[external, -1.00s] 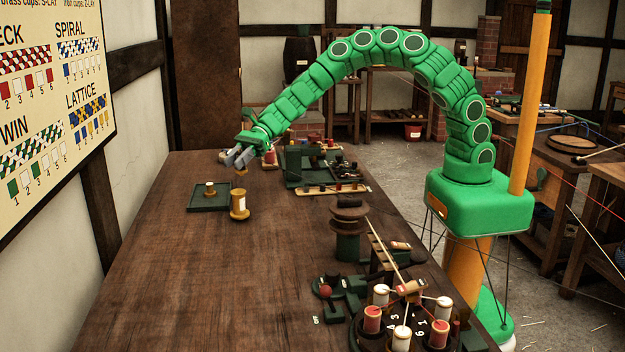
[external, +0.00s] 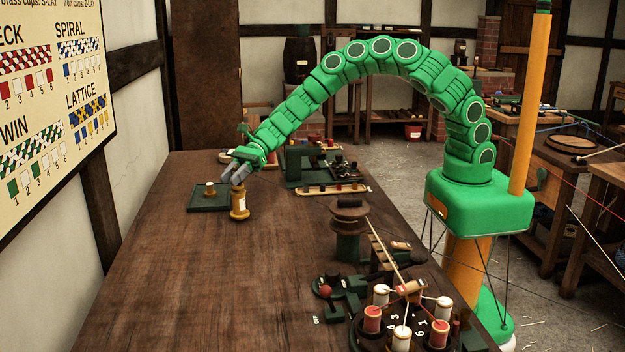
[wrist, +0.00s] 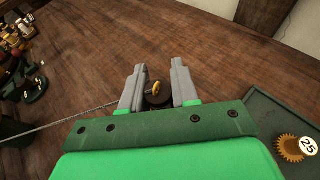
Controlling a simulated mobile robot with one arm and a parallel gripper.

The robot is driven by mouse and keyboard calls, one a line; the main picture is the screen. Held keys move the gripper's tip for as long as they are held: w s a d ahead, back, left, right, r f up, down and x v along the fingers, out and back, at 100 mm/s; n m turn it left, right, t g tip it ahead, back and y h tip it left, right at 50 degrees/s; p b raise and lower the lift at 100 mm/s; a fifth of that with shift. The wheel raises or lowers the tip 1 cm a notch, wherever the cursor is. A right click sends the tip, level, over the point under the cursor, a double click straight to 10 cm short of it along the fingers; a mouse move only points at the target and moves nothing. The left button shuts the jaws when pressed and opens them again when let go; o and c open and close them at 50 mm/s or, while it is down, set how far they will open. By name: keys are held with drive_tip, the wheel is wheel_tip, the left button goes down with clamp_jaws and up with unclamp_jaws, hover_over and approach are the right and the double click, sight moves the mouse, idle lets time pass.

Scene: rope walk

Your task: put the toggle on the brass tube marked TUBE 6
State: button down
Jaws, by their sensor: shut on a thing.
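The brass tube (external: 239,207) stands upright on the bench, with a pale label on its side too small to read. My gripper (external: 238,181) is right above it, fingers pointing down at its top. In the wrist view my gripper (wrist: 158,92) is shut on a small dark round piece with a yellow-brass part (wrist: 156,87), which I take to be the toggle.
A green tray (external: 197,207) holding a toothed brass piece marked 25 (wrist: 290,149) is just left of the tube. Green fixtures (external: 296,170) stand behind right. A dark-topped post (external: 349,215) and a spool carousel (external: 364,333) are nearer the camera. The bench's left front is clear.

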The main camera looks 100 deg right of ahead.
drive_tip(key=shift+f, duration=0.1)
drive_tip(key=c, duration=0.8)
unclamp_jaws()
drive_tip(key=shift+c, duration=0.2)
drive_tip(key=shift+d+r, duration=0.1)
drive_tip(key=shift+r, duration=0.1)
drive_tip(key=v, duration=1.1)
drive_tip(key=shift+s+d+r, duration=0.2)
drive_tip(key=shift+s, duration=0.05)
